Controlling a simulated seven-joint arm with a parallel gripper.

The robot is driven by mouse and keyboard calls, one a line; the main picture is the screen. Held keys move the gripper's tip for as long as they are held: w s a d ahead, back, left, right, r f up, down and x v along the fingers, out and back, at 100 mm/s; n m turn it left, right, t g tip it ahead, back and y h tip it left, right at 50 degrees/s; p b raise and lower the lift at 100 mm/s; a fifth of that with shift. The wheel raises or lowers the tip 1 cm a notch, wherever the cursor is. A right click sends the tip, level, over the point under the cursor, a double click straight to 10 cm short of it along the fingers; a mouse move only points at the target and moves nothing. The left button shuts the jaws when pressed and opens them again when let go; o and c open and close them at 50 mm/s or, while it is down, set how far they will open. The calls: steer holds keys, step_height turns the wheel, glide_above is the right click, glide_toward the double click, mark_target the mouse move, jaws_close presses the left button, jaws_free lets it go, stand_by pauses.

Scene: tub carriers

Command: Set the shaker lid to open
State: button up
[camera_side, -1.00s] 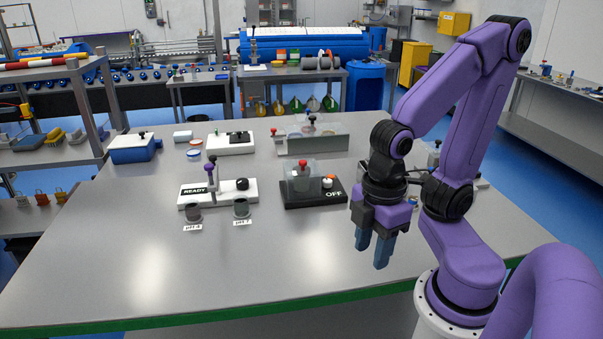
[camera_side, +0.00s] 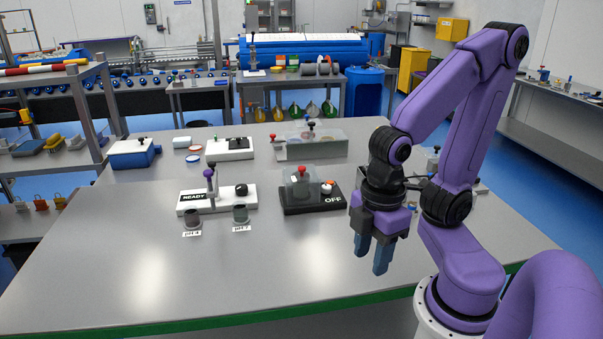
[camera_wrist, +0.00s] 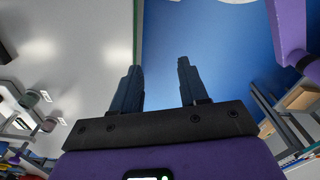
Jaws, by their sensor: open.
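I cannot tell for certain which unit is the shaker. A clear lid with a red knob (camera_side: 301,184) sits down on a black base (camera_side: 325,204) marked OFF, mid-table; an orange-and-white knob stands beside it. Behind it is a long see-through grey box (camera_side: 325,148) with a dark knob on top. A blue tub with a white lid (camera_side: 133,147) and black knob stands at the back left; its lid looks closed. My gripper (camera_side: 372,258) hangs fingers down, open and empty, to the right and in front of these. In the wrist view my gripper (camera_wrist: 158,68) has nothing between its fingers.
A white base marked READY (camera_side: 223,204) carries a purple upright handle and a black knob. Two dark cups (camera_side: 240,214) with labels stand before it. A white unit (camera_side: 230,153) and small dishes are behind. The table's front (camera_side: 240,280) is clear up to its green edge (camera_side: 200,325).

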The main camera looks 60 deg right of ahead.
steer(key=shift+o, duration=0.2)
steer(key=w+a+r+m, duration=0.1)
steer(key=w+r+m, duration=0.35)
steer(key=w, duration=0.65)
step_height(320, 180, up, 10)
steer(key=r+m, duration=0.1)
steer(key=m, duration=1.2)
glide_above(302, 167)
step_height(302, 167, down, 18)
steer(key=shift+r, duration=0.1)
